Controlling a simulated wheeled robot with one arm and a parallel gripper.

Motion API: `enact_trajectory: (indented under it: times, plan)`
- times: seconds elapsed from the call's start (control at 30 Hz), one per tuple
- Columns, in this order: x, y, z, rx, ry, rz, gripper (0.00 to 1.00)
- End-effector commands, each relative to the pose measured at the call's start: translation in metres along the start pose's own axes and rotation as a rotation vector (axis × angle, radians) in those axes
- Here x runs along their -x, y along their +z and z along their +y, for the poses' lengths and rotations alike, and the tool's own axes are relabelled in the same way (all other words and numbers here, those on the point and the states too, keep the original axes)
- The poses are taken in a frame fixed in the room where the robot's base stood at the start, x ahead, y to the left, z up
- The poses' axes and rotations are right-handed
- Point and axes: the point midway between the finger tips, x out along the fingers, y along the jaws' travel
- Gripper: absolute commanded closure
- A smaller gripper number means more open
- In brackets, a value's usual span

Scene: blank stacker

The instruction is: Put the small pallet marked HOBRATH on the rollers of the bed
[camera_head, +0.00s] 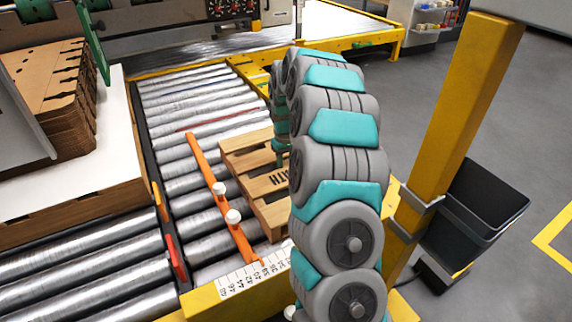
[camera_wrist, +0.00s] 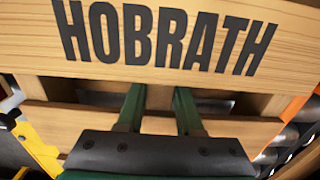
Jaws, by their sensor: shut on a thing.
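The small wooden pallet (camera_head: 240,152) is at the right side of the roller bed (camera_head: 190,103), to the right of an orange bar. Part of its dark lettering shows there, and the wrist view shows the full word HOBRATH on the pallet's top board (camera_wrist: 285,45). My gripper (camera_wrist: 158,97) is shut on the pallet, with its two green fingers on either side of a wooden piece under that board. In the head view my arm hides the pallet's right part and most of the gripper. I cannot tell whether the pallet touches the rollers.
The orange bar (camera_head: 208,170) with white knobs crosses the bed beside the pallet. A numbered scale (camera_head: 252,277) lies along the front edge. A yellow post (camera_head: 470,95) and a black bin (camera_head: 485,212) stand to the right. Stacked cardboard (camera_head: 50,90) is at left.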

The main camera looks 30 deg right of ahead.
Motion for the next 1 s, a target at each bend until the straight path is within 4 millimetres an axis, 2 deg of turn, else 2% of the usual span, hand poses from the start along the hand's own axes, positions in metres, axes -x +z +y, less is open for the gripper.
enact_trajectory:
  times: [0.27,0.3,0.53,0.83,1.0]
  plan:
    - [0.001,-0.001,0.001,0.000,0.002,0.004,1.00]
    - [0.000,-0.001,0.001,0.000,0.001,0.003,0.63]
    - [0.000,-0.001,0.000,0.000,0.001,0.002,0.37]
    - [0.001,0.000,0.000,0.000,0.001,0.001,0.35]
    - [0.019,-0.001,0.001,-0.001,0.001,0.002,0.35]
